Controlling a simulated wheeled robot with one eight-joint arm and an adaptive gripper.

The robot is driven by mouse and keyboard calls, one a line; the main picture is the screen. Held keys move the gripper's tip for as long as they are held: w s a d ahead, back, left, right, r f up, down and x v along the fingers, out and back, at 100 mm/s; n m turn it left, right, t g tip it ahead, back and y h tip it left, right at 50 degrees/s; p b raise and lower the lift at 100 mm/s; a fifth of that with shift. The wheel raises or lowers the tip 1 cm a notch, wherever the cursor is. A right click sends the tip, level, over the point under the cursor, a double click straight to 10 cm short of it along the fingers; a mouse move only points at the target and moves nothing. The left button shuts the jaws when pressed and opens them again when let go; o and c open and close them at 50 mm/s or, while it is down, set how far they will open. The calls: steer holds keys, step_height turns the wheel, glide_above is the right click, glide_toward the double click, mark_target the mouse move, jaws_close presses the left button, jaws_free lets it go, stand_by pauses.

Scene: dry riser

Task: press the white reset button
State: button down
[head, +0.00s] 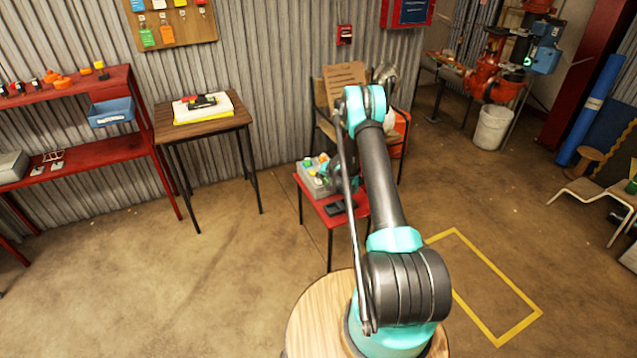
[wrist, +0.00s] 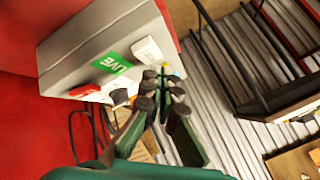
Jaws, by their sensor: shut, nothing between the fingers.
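A grey control box (head: 316,184) stands on a small red table, partly behind my arm in the head view. In the wrist view the grey box (wrist: 85,50) carries a green LIVE label (wrist: 112,63), a red piece (wrist: 85,90) and a raised white piece (wrist: 148,50). The white piece looks like the white button, but I cannot be sure. My gripper (wrist: 163,85) is shut and empty, with its tips close by the box's face, just below the white piece in the picture. I cannot tell whether they touch. The arm hides part of the gripper in the head view.
The small red table (head: 345,222) also bears a dark flat item (head: 335,208). Dark cables (wrist: 80,130) hang beside the box. A chair with a cardboard sheet (head: 345,80) stands behind. A wooden table (head: 200,115) stands left; the floor between is clear.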

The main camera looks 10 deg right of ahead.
steer(key=shift+r, duration=0.1)
steer(key=shift+r, duration=2.4)
steer(key=shift+r, duration=0.1)
step_height(320, 180, up, 8)
glide_above(320, 182)
steer(key=s, duration=0.4)
steer(key=s+r+n+g+h, duration=0.2)
steer(key=s+r, duration=1.4)
steer(key=s, duration=0.3)
steer(key=s+d+n+g+h, duration=0.1)
steer(key=s, duration=1.5)
steer(key=s+d+n+g, duration=0.1)
steer(key=s+d, duration=0.1)
steer(key=s, duration=1.4)
steer(key=shift+d+r+h, duration=0.2)
steer(key=shift+d+h, duration=0.05)
steer(key=shift+h, duration=0.15)
